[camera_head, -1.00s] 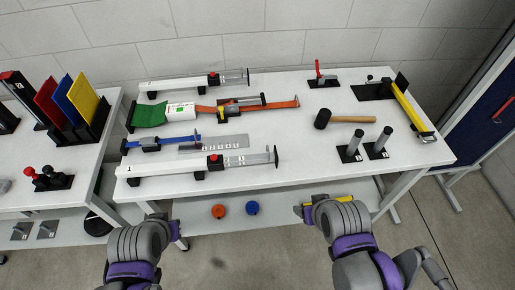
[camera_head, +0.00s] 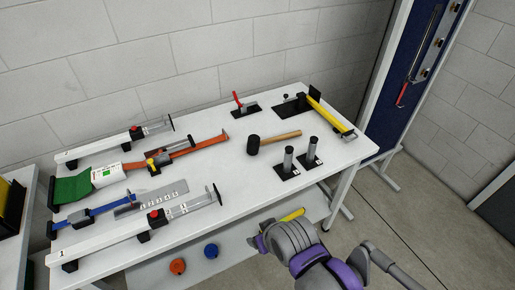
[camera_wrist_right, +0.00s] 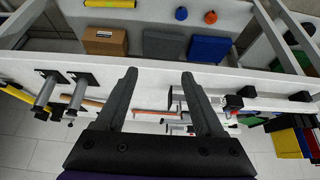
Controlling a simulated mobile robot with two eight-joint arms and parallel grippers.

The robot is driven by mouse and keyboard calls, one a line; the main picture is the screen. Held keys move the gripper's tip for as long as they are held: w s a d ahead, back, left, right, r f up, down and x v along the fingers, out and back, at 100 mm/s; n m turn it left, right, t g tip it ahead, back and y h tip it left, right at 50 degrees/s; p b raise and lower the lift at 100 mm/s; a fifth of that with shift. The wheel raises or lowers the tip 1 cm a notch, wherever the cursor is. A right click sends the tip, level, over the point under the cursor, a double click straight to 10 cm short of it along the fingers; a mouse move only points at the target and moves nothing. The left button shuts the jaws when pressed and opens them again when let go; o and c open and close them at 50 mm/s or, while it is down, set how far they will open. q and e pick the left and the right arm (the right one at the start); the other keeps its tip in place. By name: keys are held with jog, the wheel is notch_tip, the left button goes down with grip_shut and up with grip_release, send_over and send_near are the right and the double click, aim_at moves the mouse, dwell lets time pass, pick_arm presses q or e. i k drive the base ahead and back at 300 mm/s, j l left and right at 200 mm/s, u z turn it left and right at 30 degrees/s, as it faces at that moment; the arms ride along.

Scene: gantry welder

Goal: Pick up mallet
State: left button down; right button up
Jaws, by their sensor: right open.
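The mallet (camera_head: 272,140) lies on the white table in the head view, with a black head to the left and a wooden handle pointing right. It lies behind two upright grey cylinders on black bases. My right gripper (camera_wrist_right: 160,76) is open and empty in the right wrist view, its two dark fingers apart near the table's front edge. In the head view my right arm is in front of the table, apart from the mallet. I cannot clearly tell the mallet in the wrist view. My left gripper is out of view.
The two cylinders (camera_head: 289,160) (camera_head: 312,149) stand close to the mallet. A red-handled clamp (camera_head: 239,102) is behind it, and a yellow bar (camera_head: 331,116) is at the right. Clamps and rails fill the table's left. A lower shelf holds an orange item (camera_head: 178,266) and a blue one (camera_head: 211,251).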

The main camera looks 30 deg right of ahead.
aim_at(253, 142)
jog(key=l+u, duration=0.2)
jog(key=l, duration=0.3)
jog(key=k+l+u, duration=0.15)
jog(key=l, duration=0.3)
jog(key=l+u, duration=0.2)
jog(key=l, duration=0.3)
jog(key=i+l, duration=0.3)
jog(key=l, duration=0.15)
